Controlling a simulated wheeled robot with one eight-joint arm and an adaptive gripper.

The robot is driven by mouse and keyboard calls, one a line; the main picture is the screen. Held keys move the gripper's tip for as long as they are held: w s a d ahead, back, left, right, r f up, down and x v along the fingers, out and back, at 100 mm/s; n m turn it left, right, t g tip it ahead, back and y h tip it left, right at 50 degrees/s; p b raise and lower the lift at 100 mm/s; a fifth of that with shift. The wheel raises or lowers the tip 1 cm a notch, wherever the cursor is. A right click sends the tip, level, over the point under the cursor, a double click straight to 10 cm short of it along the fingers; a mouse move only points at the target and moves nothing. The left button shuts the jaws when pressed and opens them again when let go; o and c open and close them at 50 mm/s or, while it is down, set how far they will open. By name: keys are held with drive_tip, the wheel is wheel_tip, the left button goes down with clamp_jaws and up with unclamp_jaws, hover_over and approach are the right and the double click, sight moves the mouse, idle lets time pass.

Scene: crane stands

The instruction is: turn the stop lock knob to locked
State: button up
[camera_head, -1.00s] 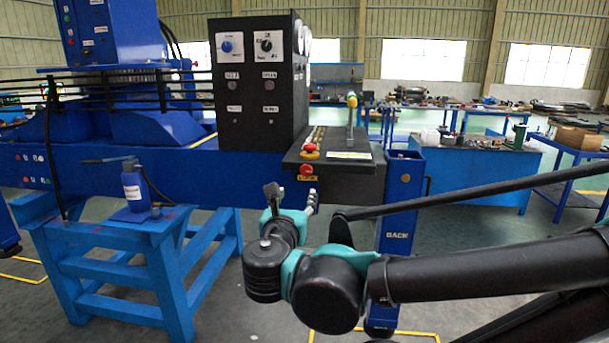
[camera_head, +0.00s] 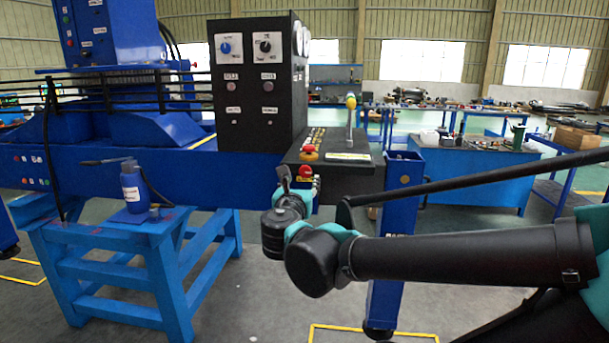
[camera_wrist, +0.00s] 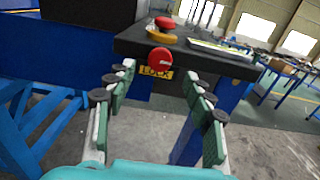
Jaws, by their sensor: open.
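The stop lock knob (camera_head: 306,171) is a round red knob on the front face of the dark control console. It shows more clearly in the wrist view (camera_wrist: 159,61), with a white mark on its face and a yellow label (camera_wrist: 156,73) just below it. My gripper (camera_wrist: 158,76) is open, its two fingers spread to the left and right of the knob in the picture. The space between the fingers is empty, and the knob appears beyond the fingertips. In the head view my gripper (camera_head: 301,184) is just below the knob, partly hidden by my wrist.
A second red button (camera_head: 309,149) on a yellow base sits on top of the console (camera_head: 345,170), above the knob. An upright lever (camera_head: 350,118) stands behind it. A black panel box (camera_head: 255,90) rises at the left. Open floor lies below.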

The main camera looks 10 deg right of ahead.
sight(305, 172)
drive_tip(key=shift+x, duration=3)
drive_tip(key=shift+c, duration=0.5)
drive_tip(key=c, duration=1.1)
drive_tip(key=shift+o, duration=0.2)
